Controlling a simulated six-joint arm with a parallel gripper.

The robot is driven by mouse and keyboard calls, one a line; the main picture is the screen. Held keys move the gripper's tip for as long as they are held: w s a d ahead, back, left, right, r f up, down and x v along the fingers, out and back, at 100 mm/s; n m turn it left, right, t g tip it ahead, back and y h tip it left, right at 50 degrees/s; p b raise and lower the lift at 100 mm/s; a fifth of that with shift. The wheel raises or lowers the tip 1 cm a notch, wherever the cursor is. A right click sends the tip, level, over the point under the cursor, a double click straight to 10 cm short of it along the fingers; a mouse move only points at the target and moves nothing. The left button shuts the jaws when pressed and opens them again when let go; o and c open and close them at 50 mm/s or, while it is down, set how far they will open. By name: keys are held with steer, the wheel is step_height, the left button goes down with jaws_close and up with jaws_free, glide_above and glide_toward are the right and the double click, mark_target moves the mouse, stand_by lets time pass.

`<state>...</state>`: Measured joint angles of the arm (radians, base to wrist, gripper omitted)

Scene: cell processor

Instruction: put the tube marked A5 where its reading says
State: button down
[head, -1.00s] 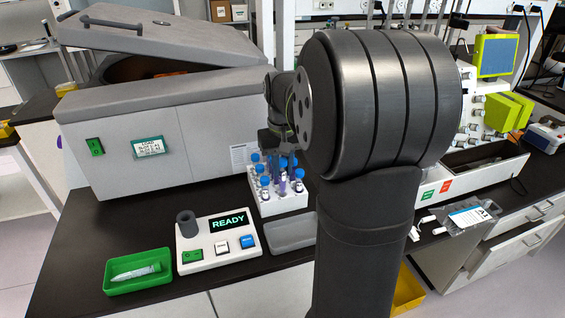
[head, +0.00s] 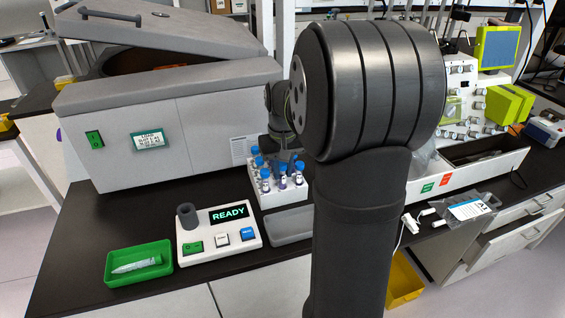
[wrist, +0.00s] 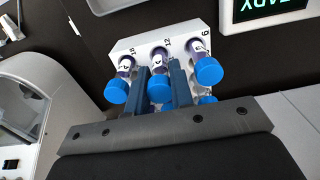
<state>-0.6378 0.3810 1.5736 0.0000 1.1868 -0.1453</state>
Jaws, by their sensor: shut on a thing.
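The white rack (head: 285,195) on the black bench holds several blue-capped tubes. In the wrist view its end (wrist: 125,46) carries the numbers 18, 12 and 6. My gripper (wrist: 162,82) is shut on the middle blue-capped tube (wrist: 159,89), near number 12. I cannot tell whether that tube is still seated in the rack. Tubes stand on either side, and another blue cap shows partly behind the right finger. The A5 mark is not legible on any tube. In the head view my gripper (head: 281,154) is over the rack, partly hidden. The reader (head: 217,241) shows READY.
A white bin (head: 470,170) with green and red labels is at right.

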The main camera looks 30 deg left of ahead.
steer(key=shift+f, duration=0.45)
stand_by(0.3)
steer(key=c, duration=1.2)
jaws_free()
step_height(320, 180, up, 17)
steer(key=shift+r, duration=0.2)
